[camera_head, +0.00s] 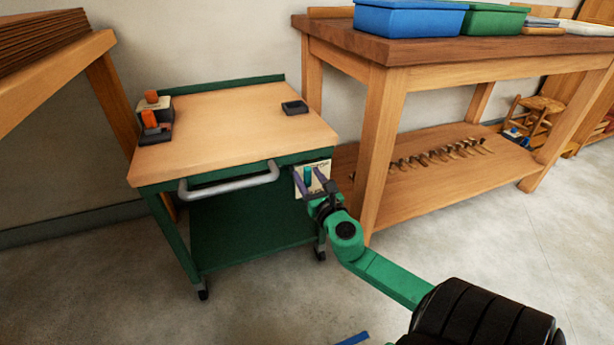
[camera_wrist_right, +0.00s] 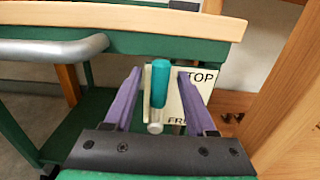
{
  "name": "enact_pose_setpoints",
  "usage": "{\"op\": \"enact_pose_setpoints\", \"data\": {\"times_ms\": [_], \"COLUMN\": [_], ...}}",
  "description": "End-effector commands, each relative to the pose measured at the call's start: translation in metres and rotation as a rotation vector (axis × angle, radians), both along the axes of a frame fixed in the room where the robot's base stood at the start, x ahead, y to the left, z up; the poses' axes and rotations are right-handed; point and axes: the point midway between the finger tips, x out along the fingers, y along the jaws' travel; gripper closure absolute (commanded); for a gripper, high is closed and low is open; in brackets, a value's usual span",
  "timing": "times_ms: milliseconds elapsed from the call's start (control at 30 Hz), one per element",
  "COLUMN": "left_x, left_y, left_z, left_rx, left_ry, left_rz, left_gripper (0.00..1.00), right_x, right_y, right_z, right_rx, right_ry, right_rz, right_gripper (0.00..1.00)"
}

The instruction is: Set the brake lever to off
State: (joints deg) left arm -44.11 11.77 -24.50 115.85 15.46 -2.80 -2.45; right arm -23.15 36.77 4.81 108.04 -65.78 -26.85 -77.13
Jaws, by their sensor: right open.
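The brake lever (camera_wrist_right: 159,84) has a teal handle and a metal pivot at its lower end. It points up in the right wrist view and also shows in the head view (camera_head: 308,174). Behind it is a cream plate (camera_wrist_right: 198,92), with "TOP" readable at the upper right and "FR" at the bottom; the rest of the lettering is hidden. My right gripper (camera_head: 311,180) is open, with one purple finger on each side of the handle. Gaps show between fingers and handle in the right wrist view. My left gripper is out of view.
The lever is on the front right of a green wheeled cart (camera_head: 230,132) with a wooden top. A grey push handle (camera_head: 230,186) is left of the lever. A wooden workbench (camera_head: 385,130) stands close on the right, its leg near my right gripper. The floor in front is mostly clear.

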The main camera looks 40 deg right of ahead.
Motion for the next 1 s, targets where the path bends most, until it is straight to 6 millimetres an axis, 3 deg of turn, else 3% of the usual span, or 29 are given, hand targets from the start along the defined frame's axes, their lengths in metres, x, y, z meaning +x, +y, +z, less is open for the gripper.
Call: {"op": "enact_pose_setpoints", "data": {"times_ms": [300, 333, 467, 500, 1000], "left_x": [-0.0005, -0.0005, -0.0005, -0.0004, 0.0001], "left_y": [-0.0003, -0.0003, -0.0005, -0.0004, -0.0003], "left_z": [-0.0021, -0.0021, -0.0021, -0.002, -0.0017], "left_rx": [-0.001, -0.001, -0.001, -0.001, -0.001], "left_ry": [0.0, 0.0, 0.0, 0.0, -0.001], "left_rz": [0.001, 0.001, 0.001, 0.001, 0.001], "left_gripper": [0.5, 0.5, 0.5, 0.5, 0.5], "right_x": [0.0085, 0.0084, 0.0082, 0.0082, 0.008], "right_y": [-0.003, -0.0029, -0.0029, -0.0029, -0.0026], "right_z": [-0.0001, -0.0001, -0.0001, -0.0002, -0.0004], "right_rx": [-0.001, -0.001, 0.0, 0.0, 0.0], "right_ry": [0.001, 0.001, 0.001, 0.001, 0.001], "right_rz": [0.0, 0.0, 0.0, 0.0, 0.001], "right_gripper": [0.44, 0.48, 0.97, 1.0, 1.0]}}
